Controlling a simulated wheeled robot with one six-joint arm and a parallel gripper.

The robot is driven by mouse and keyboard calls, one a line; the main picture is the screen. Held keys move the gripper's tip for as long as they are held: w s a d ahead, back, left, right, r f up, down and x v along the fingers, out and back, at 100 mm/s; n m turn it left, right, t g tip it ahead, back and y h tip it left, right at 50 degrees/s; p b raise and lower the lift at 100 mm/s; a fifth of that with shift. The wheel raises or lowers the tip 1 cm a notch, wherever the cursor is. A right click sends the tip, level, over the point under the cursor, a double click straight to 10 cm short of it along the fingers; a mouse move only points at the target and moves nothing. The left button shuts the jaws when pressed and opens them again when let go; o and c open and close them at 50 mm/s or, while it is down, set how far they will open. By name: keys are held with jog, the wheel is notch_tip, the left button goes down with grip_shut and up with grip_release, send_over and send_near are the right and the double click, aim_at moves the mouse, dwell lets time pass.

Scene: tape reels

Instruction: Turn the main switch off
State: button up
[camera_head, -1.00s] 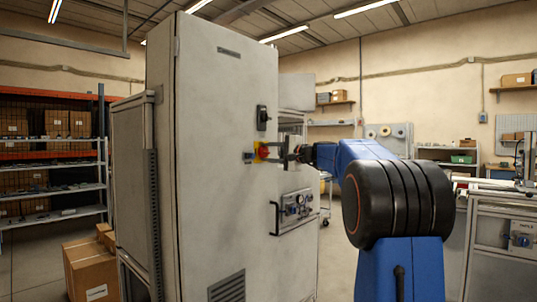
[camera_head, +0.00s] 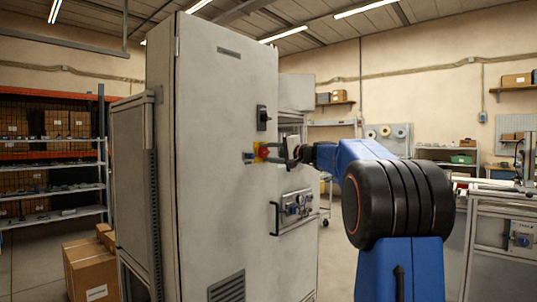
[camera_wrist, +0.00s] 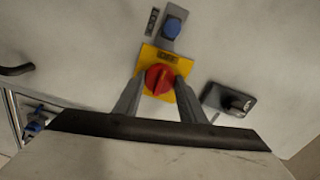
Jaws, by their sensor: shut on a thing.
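The main switch is a red rotary knob (camera_head: 263,152) on a yellow plate (camera_head: 254,156), on the front of the tall grey cabinet (camera_head: 225,110). In the wrist view, the red knob (camera_wrist: 158,80) sits between my two fingers, and the yellow plate (camera_wrist: 166,56) shows above it. My gripper (camera_head: 270,153) reaches in from the right and is shut on the knob. It looks rolled over in the head view. In the wrist view, my gripper (camera_wrist: 158,86) has a finger on each side of the knob. The lower part of the plate is partly hidden by the fingers.
A black handle (camera_head: 262,118) is above the switch on the cabinet. A small blue button (camera_wrist: 172,28) is beside the plate. Below is a panel with knobs (camera_head: 297,208) and a protruding bar handle (camera_head: 277,218). Cardboard boxes (camera_head: 92,270) stand at the cabinet's left.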

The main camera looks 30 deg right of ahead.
jog(key=o, duration=1)
jog(key=shift+o, duration=0.2)
jog(key=v, duration=1.7)
jog(key=shift+s, duration=0.15)
